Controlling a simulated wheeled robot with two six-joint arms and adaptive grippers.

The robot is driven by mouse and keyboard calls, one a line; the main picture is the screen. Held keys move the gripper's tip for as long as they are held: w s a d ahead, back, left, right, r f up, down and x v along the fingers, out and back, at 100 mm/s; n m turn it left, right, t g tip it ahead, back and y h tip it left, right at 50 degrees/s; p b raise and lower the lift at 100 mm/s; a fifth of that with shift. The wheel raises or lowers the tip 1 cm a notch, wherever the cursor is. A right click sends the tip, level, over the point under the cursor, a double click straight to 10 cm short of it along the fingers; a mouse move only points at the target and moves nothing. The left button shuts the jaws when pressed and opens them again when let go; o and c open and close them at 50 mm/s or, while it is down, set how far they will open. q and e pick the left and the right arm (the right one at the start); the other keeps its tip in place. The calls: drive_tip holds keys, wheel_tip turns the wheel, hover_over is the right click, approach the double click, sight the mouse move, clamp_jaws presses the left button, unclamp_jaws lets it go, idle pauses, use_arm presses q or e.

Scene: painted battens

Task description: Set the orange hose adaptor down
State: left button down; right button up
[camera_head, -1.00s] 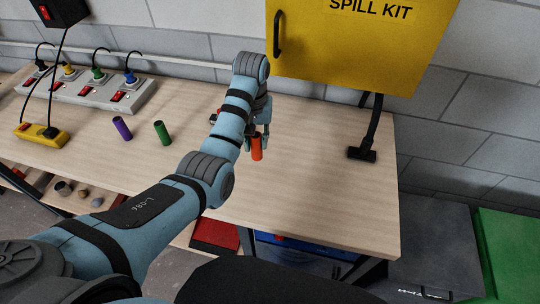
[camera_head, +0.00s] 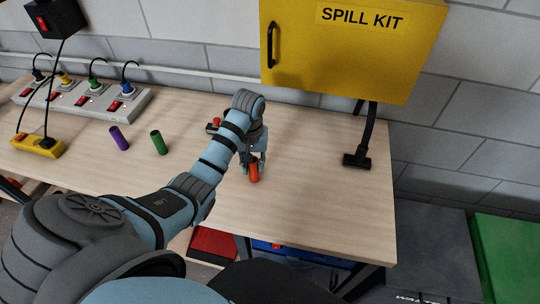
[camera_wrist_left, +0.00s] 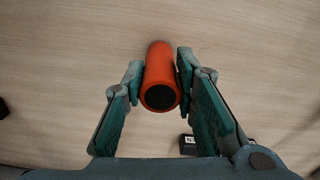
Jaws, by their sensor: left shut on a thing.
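The orange hose adaptor (camera_head: 254,174) is a short orange cylinder with a dark round end, between the fingers of my left gripper (camera_head: 253,162). In the left wrist view the adaptor (camera_wrist_left: 161,75) lies between the two teal fingertips of the gripper (camera_wrist_left: 159,78), which is shut on it. It is over the pale wooden bench top (camera_head: 310,190); I cannot tell whether it touches the wood. My right gripper does not show.
Behind are a power strip (camera_head: 85,99) and a yellow spill kit cabinet (camera_head: 350,50). A black hose nozzle (camera_head: 357,160) is at the right. Bench between adaptor and nozzle is clear.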

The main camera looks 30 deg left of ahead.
use_arm(q)
drive_tip(key=shift+a+f, duration=0.1)
drive_tip(key=c, duration=1.7)
unclamp_jaws()
drive_tip(key=shift+f, duration=0.1)
drive_tip(key=o, duration=0.4)
